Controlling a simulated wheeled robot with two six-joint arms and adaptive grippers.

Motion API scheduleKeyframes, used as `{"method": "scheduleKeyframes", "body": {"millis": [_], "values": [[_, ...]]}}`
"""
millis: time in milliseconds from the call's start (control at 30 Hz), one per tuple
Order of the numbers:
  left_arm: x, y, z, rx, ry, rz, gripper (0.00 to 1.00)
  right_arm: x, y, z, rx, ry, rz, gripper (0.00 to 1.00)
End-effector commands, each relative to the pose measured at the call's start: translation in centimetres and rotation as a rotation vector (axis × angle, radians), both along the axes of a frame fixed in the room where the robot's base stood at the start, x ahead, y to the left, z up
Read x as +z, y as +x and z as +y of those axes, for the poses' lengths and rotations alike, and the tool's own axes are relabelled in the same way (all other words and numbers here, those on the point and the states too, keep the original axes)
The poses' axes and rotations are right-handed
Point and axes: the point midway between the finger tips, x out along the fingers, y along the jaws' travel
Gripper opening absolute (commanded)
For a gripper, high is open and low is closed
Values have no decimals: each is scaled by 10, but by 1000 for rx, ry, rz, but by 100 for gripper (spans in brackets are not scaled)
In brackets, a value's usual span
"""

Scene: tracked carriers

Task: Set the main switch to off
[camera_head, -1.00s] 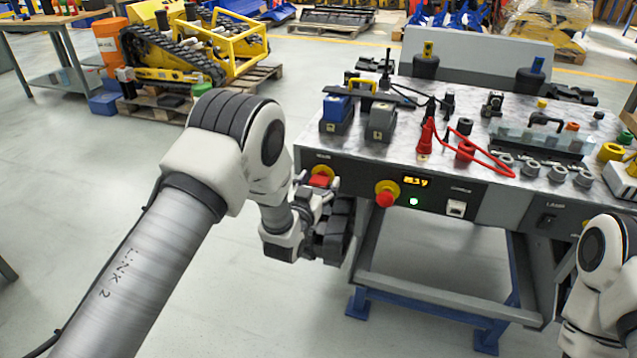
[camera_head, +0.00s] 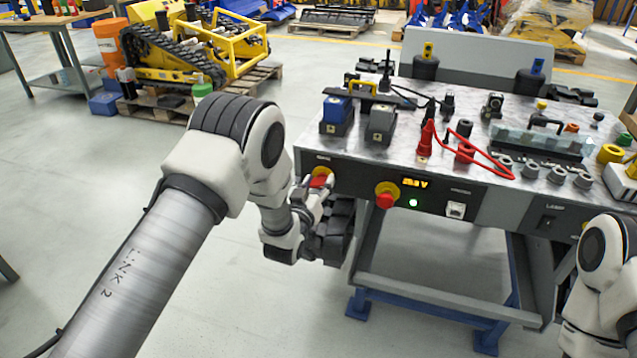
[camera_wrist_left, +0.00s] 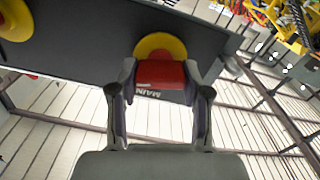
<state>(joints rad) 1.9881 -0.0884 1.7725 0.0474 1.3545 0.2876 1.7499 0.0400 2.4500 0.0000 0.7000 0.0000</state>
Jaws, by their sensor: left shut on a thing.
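The main switch (camera_head: 319,181) is a red handle on a yellow round plate, at the left end of the bench's front panel. My left gripper (camera_head: 318,188) is at the switch, with its fingers on the red handle. In the left wrist view the red handle (camera_wrist_left: 161,73) sits between the two fingertips of my left gripper (camera_wrist_left: 160,82), and the yellow plate (camera_wrist_left: 160,46) shows behind it. White lettering, partly seen, marks the handle. My right arm shows at the lower right, but its gripper is outside the frames.
A red emergency knob (camera_head: 385,198) on yellow, a lit display (camera_head: 414,183) and a green light (camera_head: 413,203) sit right of the switch. The bench top (camera_head: 400,147) carries blocks, cables and red leads. Floor left of the bench is open.

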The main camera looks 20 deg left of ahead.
Motion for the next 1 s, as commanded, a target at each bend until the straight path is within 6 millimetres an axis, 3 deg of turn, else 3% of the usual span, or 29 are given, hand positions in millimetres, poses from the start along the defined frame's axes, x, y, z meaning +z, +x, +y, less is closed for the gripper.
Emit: {"method": "scheduleKeyframes", "body": {"millis": [1000], "values": [[-1, 1, 4, 1, -955, 29, 13, 19, 0, 0, 0, 0, 0, 0]]}}
